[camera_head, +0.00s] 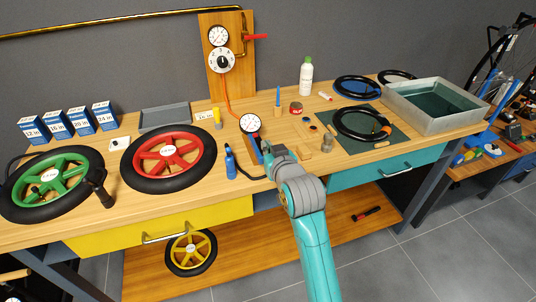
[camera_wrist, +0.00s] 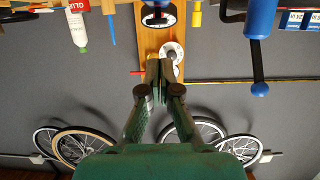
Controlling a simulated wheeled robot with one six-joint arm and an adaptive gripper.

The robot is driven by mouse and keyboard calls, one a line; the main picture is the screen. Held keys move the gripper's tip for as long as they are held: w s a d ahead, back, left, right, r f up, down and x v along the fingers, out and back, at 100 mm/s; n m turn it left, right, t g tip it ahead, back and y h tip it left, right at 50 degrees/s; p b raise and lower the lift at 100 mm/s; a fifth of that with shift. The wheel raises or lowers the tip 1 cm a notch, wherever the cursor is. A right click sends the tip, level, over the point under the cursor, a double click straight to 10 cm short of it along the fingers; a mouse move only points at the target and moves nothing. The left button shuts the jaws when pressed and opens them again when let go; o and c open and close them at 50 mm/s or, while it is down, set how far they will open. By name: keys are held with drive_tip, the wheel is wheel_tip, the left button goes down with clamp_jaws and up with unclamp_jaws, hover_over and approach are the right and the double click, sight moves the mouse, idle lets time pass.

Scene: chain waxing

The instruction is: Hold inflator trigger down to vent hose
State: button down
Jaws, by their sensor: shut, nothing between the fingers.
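The inflator's round, black-rimmed gauge (camera_head: 250,123) stands on the workbench in the head view, just beyond my gripper (camera_head: 267,149). In the wrist view, which is upside down, the gauge (camera_wrist: 158,16) is at the top edge. There, my gripper (camera_wrist: 156,72) has its fingertips together with nothing between them. I cannot tell whether it touches the inflator. An orange hose (camera_head: 229,104) comes down from the wall regulator (camera_head: 221,61). A black hose (camera_head: 250,177) lies left of my gripper.
A blue bottle-like object (camera_head: 230,163) stands left of my gripper. Red (camera_head: 168,158) and green (camera_head: 50,184) wheels fill the bench's left part. A wooden block (camera_head: 301,150), a black tire (camera_head: 362,124) and a grey basin (camera_head: 433,103) are to the right.

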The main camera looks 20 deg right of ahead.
drive_tip(key=f+v, duration=0.2)
drive_tip(key=v, duration=0.6)
drive_tip(key=shift+s+r, duration=0.35)
drive_tip(key=shift+s, duration=0.25)
idle(0.4)
drive_tip(key=s+f, duration=1.6)
drive_tip(key=s, duration=0.4)
drive_tip(key=f+v, duration=0.2)
drive_tip(key=v, duration=0.9)
drive_tip(key=s+f+v, duration=0.1)
drive_tip(key=f+v, duration=0.2)
drive_tip(key=v, duration=0.8)
drive_tip(key=shift+s, duration=0.45)
drive_tip(key=shift+r, duration=0.1)
